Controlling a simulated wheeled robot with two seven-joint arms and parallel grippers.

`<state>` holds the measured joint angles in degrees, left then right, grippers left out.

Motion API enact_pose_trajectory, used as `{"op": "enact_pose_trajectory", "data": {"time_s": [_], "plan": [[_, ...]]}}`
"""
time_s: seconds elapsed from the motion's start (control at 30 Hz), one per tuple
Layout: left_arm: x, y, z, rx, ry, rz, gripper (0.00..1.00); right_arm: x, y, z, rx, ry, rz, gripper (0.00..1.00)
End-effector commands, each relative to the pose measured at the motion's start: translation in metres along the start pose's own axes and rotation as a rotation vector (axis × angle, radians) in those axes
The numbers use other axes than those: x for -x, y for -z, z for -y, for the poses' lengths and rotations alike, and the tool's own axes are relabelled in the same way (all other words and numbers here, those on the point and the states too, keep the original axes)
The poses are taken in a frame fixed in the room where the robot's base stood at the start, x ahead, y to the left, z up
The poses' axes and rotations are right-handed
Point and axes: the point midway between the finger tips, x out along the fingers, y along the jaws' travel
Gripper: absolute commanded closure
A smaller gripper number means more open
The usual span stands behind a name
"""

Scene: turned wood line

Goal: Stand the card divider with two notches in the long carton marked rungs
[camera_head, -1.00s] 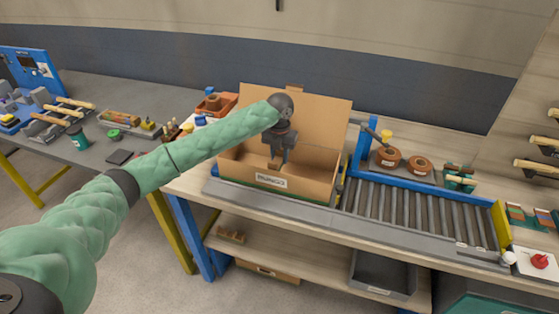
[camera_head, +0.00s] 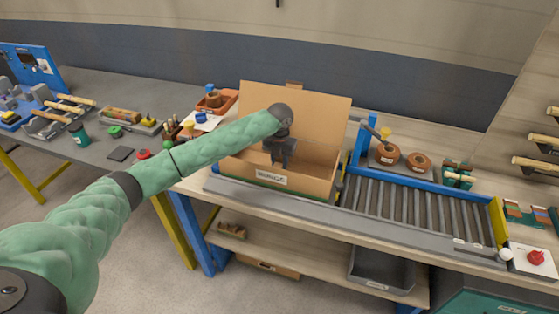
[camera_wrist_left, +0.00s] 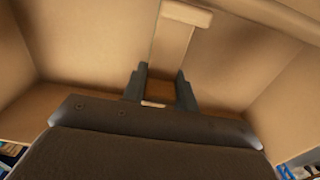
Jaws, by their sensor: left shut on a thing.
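The long carton (camera_head: 322,184) stands open on the bench, its tall back flap raised and a white label reading RUNGS on its front. My left gripper (camera_head: 280,160) reaches down inside it. In the left wrist view the two dark fingers (camera_wrist_left: 160,88) are shut on a small brown card piece, which I take for the divider (camera_wrist_left: 187,96). Its notches and lower edge are hidden by the gripper, so I cannot tell whether it touches the carton floor. Bare carton walls surround the fingers in that view. My right gripper is in neither view.
A roller conveyor (camera_head: 400,200) with a blue frame is right of the carton. Wooden round parts (camera_head: 387,155) stand behind it. An orange bin (camera_head: 216,103) is left of the carton. A grey bench (camera_head: 90,150) with tools is at left.

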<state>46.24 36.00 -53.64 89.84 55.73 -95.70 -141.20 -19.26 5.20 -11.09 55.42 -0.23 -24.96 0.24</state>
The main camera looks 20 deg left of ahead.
Motion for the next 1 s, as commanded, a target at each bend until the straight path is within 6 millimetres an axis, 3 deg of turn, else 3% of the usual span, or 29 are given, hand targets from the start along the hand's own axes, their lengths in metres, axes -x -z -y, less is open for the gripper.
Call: {"op": "enact_pose_trajectory", "data": {"time_s": [0.13,0.17,0.27,0.57,0.77,1.0], "plan": [[-0.002,0.000,0.000,0.000,0.000,0.000,0.93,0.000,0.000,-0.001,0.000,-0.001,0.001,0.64],[-0.002,0.000,0.000,0.000,0.000,0.000,0.69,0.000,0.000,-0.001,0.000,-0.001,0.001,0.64],[-0.002,0.000,0.000,0.000,0.000,0.000,0.50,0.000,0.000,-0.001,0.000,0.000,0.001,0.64],[-0.001,0.000,0.000,0.000,0.000,0.000,0.50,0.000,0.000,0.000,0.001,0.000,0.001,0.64],[0.012,-0.001,0.000,0.000,0.001,0.002,0.50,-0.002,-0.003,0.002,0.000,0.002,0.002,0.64],[0.046,-0.001,0.000,0.000,0.001,0.004,0.50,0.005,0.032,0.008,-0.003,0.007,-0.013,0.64]]}}
